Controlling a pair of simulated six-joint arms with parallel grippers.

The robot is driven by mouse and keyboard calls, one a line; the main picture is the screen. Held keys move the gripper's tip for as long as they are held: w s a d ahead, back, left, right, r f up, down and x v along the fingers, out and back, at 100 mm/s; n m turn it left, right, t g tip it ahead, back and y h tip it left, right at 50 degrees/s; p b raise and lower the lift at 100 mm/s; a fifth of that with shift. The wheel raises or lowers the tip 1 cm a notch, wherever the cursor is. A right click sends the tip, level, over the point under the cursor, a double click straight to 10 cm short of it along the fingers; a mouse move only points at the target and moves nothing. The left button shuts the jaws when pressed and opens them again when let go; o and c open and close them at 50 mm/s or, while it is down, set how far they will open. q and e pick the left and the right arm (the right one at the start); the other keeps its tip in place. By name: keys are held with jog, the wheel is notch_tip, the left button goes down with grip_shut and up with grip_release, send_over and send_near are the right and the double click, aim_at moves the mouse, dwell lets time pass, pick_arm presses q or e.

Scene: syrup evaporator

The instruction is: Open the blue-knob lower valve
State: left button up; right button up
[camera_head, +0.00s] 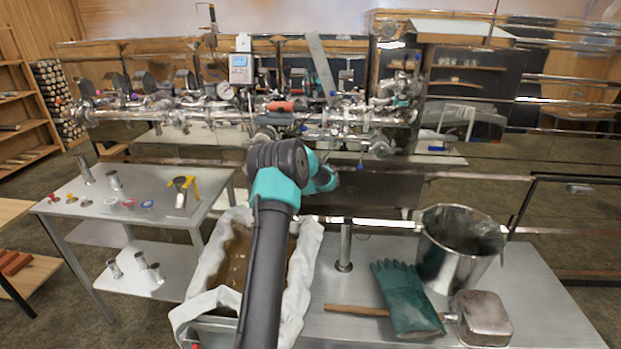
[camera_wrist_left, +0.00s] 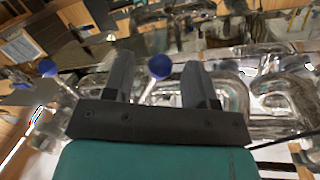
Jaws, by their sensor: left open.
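Several small blue knobs show on the steel pipework (camera_head: 330,117), one low under the pipes (camera_head: 361,166) and one higher up (camera_head: 333,93). In the left wrist view a blue knob (camera_wrist_left: 159,66) on a stem sits in the gap between the two dark fingers of my left gripper (camera_wrist_left: 160,80). The gripper is open, and neither finger visibly touches the knob. Its depth relative to the fingertips is unclear. In the head view my teal and black arm hides the gripper. My right gripper is not seen.
Curved steel pipes (camera_wrist_left: 228,92) lie close behind the fingers. Below the pipework are a lined trough (camera_head: 306,265), a steel bucket (camera_head: 450,262), a green glove (camera_head: 405,300) and a mallet (camera_head: 484,318). A side table (camera_head: 140,208) with small cups stands left.

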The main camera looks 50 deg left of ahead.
pick_arm(q)
jog(key=v, duration=1.4)
jog(key=shift+s, duration=0.1)
